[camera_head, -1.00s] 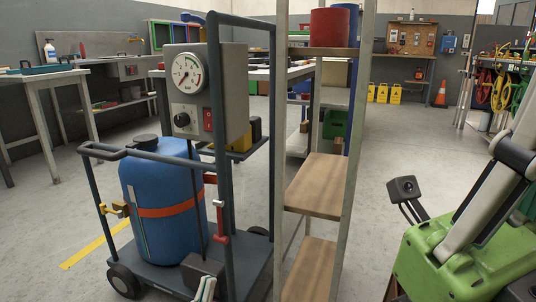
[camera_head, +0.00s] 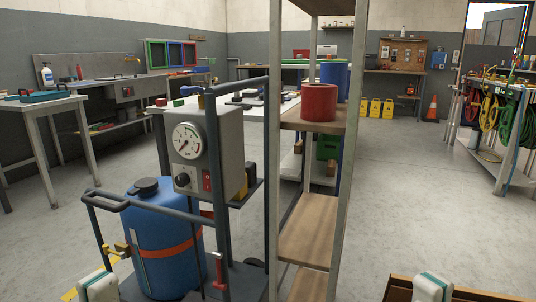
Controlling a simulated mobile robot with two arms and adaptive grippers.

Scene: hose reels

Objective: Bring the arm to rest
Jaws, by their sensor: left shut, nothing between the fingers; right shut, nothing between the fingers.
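My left gripper (camera_head: 97,287) shows at the bottom left edge, only its white tip with a teal line. It appears shut and empty, in front of the blue cylinder's cart. My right gripper (camera_head: 433,287) shows at the bottom right edge in the same way, shut and empty, in front of a brown wooden edge (camera_head: 490,297). The two tips stand far apart at about the same height. The rest of both arms is below the picture.
A cart holds a blue cylinder (camera_head: 165,235) and a gauge box (camera_head: 187,143) at the left. A tall shelf (camera_head: 308,245) with a red can (camera_head: 319,102) stands mid-view. Open floor (camera_head: 410,190) lies right of it. A hose rack (camera_head: 508,165) stands far right.

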